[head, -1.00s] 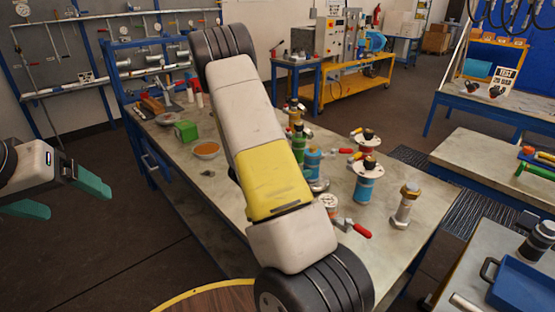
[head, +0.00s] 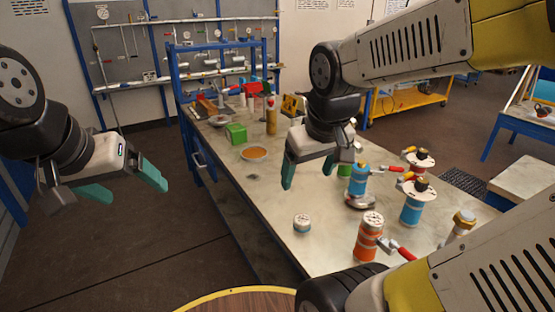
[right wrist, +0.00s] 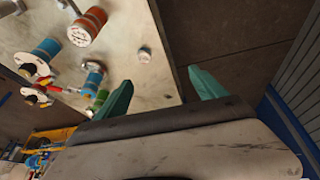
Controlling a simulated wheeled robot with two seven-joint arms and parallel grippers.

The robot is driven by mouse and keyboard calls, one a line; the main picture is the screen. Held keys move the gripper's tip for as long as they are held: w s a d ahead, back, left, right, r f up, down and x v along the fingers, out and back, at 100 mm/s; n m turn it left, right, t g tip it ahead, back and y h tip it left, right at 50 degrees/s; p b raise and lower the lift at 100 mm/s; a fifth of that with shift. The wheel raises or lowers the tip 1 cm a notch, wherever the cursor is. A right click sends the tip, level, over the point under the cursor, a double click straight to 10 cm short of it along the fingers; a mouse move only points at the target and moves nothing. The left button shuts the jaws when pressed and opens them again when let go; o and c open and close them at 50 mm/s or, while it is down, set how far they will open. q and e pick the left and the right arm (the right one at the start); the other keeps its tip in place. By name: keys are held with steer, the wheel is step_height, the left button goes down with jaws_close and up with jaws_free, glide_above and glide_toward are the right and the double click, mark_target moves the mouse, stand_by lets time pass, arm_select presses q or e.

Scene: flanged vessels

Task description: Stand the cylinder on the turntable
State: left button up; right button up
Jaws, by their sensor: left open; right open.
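The turntable (head: 240,302) is a round brown disc with a yellow rim, cut off by the bottom edge of the head view. Several flanged vessels stand on the workbench; I cannot tell which is the cylinder. An orange vessel (head: 369,238) with a white top also shows in the right wrist view (right wrist: 88,27). A blue vessel (head: 411,209) has a white flange, and a short white-topped piece (head: 302,224) stands apart nearer the edge. My right gripper (head: 318,168) is open and empty above the bench, left of the vessels. My left gripper (head: 125,184) is open and empty, left of the bench.
Another blue vessel (head: 357,180) stands behind the orange one. The near-left bench surface (head: 270,195) is mostly clear. My right arm covers the lower and upper right.

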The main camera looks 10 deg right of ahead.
steer(key=s+a+r+m+t+y, duration=0.1)
steer(key=s+a+r+y, duration=0.1)
steer(key=a+r, duration=0.1)
steer(key=shift+s+a+r+m+t, duration=0.3)
steer(key=shift+a+r+t, duration=0.1)
steer(key=shift+a, duration=0.45)
stand_by(0.4)
